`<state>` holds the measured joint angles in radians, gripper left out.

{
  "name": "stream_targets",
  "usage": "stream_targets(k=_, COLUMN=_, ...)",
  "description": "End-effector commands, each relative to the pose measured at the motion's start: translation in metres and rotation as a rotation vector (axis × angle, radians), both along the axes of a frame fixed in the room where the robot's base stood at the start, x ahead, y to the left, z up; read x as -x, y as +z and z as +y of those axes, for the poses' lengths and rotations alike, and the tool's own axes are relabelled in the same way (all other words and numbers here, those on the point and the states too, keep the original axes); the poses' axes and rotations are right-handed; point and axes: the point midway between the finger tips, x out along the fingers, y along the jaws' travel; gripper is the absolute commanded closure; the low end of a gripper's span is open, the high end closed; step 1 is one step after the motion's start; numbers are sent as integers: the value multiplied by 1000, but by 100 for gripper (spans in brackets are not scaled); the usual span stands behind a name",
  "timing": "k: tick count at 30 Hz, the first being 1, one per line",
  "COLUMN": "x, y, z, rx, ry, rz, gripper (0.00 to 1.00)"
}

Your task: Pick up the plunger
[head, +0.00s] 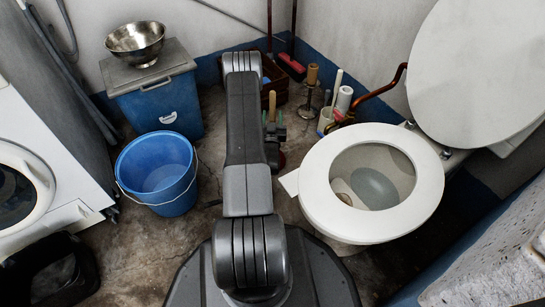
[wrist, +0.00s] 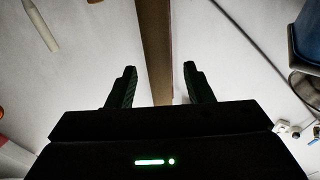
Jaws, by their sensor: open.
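My gripper (head: 275,131) is by the handle, left of the toilet. In the wrist view the brown handle (wrist: 155,35) runs between the two dark fingers of my gripper (wrist: 160,70).
The toilet (head: 323,205) stands close on the right. A blue bucket (head: 160,190) and a blue bin (head: 165,105) bearing a metal bowl (head: 135,40) are at left. A holder stand (head: 311,100), white rolls (head: 343,102) and a brown crate (head: 275,85) crowd the back. A copper pipe (head: 385,88) runs along the wall.

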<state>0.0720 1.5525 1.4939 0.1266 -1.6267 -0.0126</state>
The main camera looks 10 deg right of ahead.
Motion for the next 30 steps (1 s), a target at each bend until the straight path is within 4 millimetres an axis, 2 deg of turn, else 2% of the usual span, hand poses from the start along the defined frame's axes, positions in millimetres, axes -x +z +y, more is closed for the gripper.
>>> stream_targets(k=4, x=-16, y=1, z=-4, rx=-1, ry=0, rz=-1, gripper=53)
stream_targets(k=12, x=-19, y=3, z=-4, rx=0, ry=0, rz=1, gripper=53)
stream_targets(k=19, x=-19, y=3, z=-4, rx=0, ry=0, rz=1, gripper=99)
stream_targets(k=26, x=-19, y=4, z=-4, rx=-1, ry=0, rz=-2, gripper=100)
stream_targets(k=30, x=-19, y=14, z=-4, rx=-1, ry=0, rz=-2, gripper=100)
